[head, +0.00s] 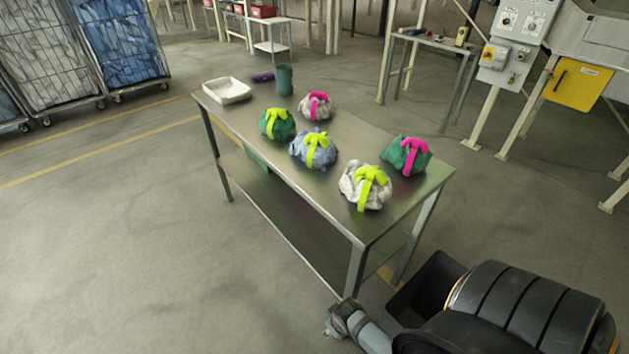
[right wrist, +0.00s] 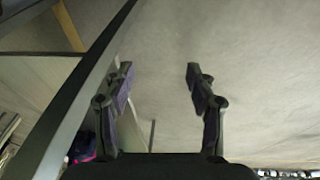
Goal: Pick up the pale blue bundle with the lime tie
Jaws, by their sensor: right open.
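The pale blue bundle (head: 299,150) with a lime tie (head: 317,146) sits on the metal table (head: 345,132), in the middle of a group of bundles. What seems to be my right gripper (head: 337,321) is low beside the table's near corner, well apart from the bundle. In the right wrist view the right gripper (right wrist: 158,72) has its fingers spread, with only floor between them. The pale blue bundle cannot be made out in the right wrist view. My left gripper is not in view.
Close to the pale blue bundle are a green lime-tied bundle (head: 271,130), a white pink-tied bundle (head: 308,111) and a white lime-tied bundle (head: 352,188). A green pink-tied bundle (head: 395,153) sits right. A white tray (head: 227,98) and green cup (head: 285,80) stand farther back.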

